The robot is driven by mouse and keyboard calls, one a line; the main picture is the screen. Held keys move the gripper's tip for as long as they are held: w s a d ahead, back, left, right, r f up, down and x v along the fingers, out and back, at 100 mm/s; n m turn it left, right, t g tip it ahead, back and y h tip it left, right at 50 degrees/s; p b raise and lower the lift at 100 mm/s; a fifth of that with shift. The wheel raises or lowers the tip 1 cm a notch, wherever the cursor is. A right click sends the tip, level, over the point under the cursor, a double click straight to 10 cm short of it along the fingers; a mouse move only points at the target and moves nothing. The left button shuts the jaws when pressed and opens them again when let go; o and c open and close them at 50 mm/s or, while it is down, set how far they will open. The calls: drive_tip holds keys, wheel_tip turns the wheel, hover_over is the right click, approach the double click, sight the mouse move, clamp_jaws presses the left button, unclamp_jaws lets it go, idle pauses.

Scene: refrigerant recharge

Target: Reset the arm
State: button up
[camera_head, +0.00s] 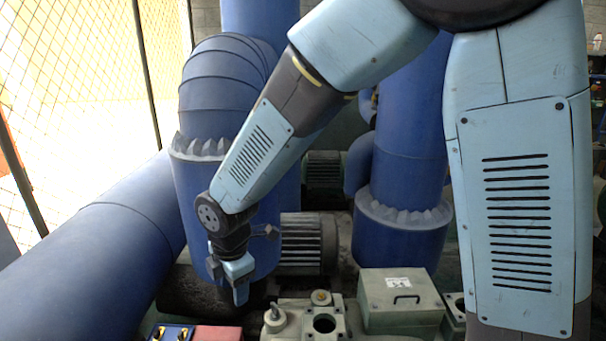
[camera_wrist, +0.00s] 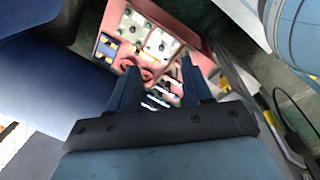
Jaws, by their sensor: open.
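My light blue arm comes in from the upper right in the head view and bends down to my gripper (camera_head: 238,283). My gripper hangs in front of the large blue pipe (camera_head: 225,190), with nothing seen in its jaws. In the wrist view my gripper (camera_wrist: 157,82) shows two dark blue fingers, spread apart. Beyond them is a red-framed unit (camera_wrist: 188,25) with pale panels and round fittings, apart from the fingers. What lies directly behind my gripper in the head view is partly hidden.
A green-grey box with a handle (camera_head: 400,297) and a machine block with a round opening (camera_head: 324,322) stand at bottom centre. A red box (camera_head: 217,333) shows at the lower edge. A motor (camera_head: 302,243) sits behind. A wide blue pipe (camera_head: 80,265) and mesh fence (camera_head: 85,90) are left.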

drive_tip(key=w+d+r+m+t, duration=0.1)
drive_tip(key=w+d+r+m, duration=0.1)
drive_tip(key=d+r+m, duration=0.65)
drive_tip(key=w+d+r+m+t, duration=0.15)
drive_tip(key=d+r+m, duration=0.3)
drive_tip(key=d, duration=0.65)
drive_tip(key=s+d+r+m, duration=0.2)
drive_tip(key=s+d+m, duration=0.1)
drive_tip(key=d, duration=0.3)
drive_tip(key=s+d+r+m+t, duration=0.1)
drive_tip(key=s+d+r+m, duration=0.2)
drive_tip(key=d+m, duration=0.3)
drive_tip(key=s+d+r+m+t+h, duration=0.1)
drive_tip(key=s+d+r+m, duration=0.2)
drive_tip(key=d, duration=0.3)
drive_tip(key=shift+s+d+r+m, duration=0.3)
drive_tip(key=shift+s+m, duration=0.2)
drive_tip(key=shift+m, duration=0.3)
